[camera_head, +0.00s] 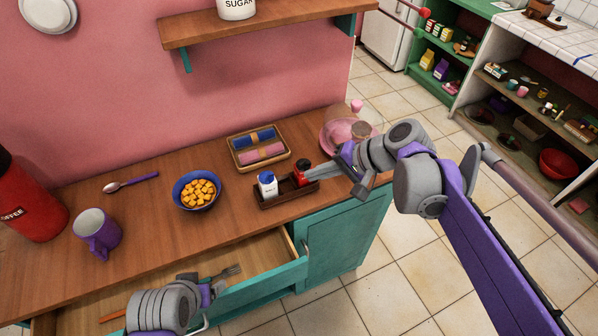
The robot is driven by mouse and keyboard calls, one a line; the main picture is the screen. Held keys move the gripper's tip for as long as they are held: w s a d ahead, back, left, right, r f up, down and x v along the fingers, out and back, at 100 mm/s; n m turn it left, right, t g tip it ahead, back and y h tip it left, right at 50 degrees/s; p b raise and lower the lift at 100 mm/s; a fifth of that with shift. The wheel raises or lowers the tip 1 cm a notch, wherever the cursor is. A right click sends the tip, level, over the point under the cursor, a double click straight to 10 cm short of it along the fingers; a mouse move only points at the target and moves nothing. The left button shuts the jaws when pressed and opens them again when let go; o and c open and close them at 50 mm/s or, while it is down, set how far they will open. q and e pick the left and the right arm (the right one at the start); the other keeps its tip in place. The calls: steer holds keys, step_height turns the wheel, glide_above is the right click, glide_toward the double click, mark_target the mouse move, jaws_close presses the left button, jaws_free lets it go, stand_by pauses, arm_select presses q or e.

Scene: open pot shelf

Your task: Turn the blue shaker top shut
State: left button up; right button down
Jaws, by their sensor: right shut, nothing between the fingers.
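The blue shaker (267,185), blue and white, stands upright at the left end of a small dark tray (287,197) on the wooden counter. Its top is too small to tell whether it is open or shut. A red and dark shaker (301,173) stands at the tray's right end. My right gripper (311,173) comes in from the right, shut and empty, with its tips beside the red shaker and apart from the blue one. My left gripper (214,289) is low over the open drawer; its fingers are too unclear to judge.
A blue bowl of yellow cubes (197,190) and a tray with rolled cloths (258,150) stand close by. A pink glass dome (342,134) is behind my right gripper. A purple mug (96,233) is at left. The drawer (285,272) stands open in front.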

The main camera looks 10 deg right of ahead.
mark_target(267, 180)
steer(key=shift+w+a+f, duration=0.75)
steer(key=shift+a+f, duration=0.15)
steer(key=shift+a, duration=0.55)
steer(key=shift+w+a+f, duration=0.75)
steer(key=shift+a+f, duration=0.15)
steer(key=shift+a, duration=0.6)
steer(key=shift+w+a+f, duration=0.75)
steer(key=shift+a+f, duration=0.15)
steer(key=shift+a, duration=0.55)
